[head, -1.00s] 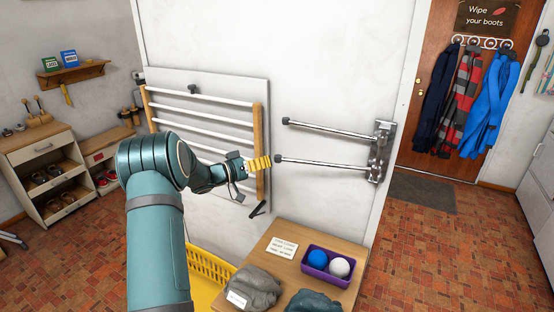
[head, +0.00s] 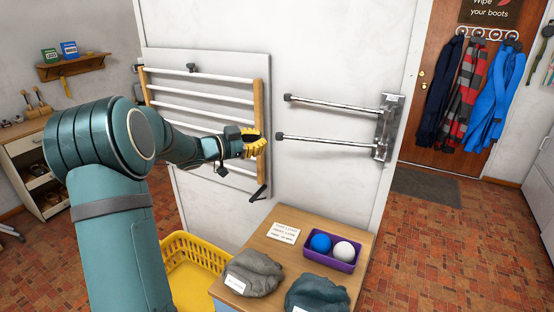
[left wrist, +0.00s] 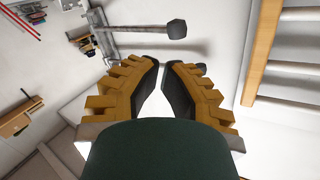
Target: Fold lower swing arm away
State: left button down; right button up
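The lower swing arm (head: 330,139) is a chrome bar with a dark end cap, standing out leftward from a wall bracket (head: 387,128). The upper swing arm (head: 335,103) sits parallel above it. My left gripper (head: 262,143), with yellow fingers, is just left of the lower arm's capped end, apart from it and in front of the rack's right post. In the left wrist view its fingers (left wrist: 162,68) are apart with a narrow, empty gap. A capped bar (left wrist: 150,31) shows beyond the fingertips; I cannot tell which arm it is. My right gripper is out of view.
A wall rack (head: 205,100) with white rails and wooden posts is close behind my left gripper.

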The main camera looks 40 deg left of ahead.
pick_arm(q)
jog(key=s+d+m+y+b, duration=0.3)
jog(key=s+m+b, duration=0.45)
jog(key=m, duration=0.35)
jog(key=a+b+x, duration=0.2)
jog(key=x, duration=1.1)
jog(key=shift+w, duration=0.3)
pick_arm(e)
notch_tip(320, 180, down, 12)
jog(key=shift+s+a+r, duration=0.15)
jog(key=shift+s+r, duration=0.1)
pick_arm(q)
jog(key=shift+a+r, duration=0.1)
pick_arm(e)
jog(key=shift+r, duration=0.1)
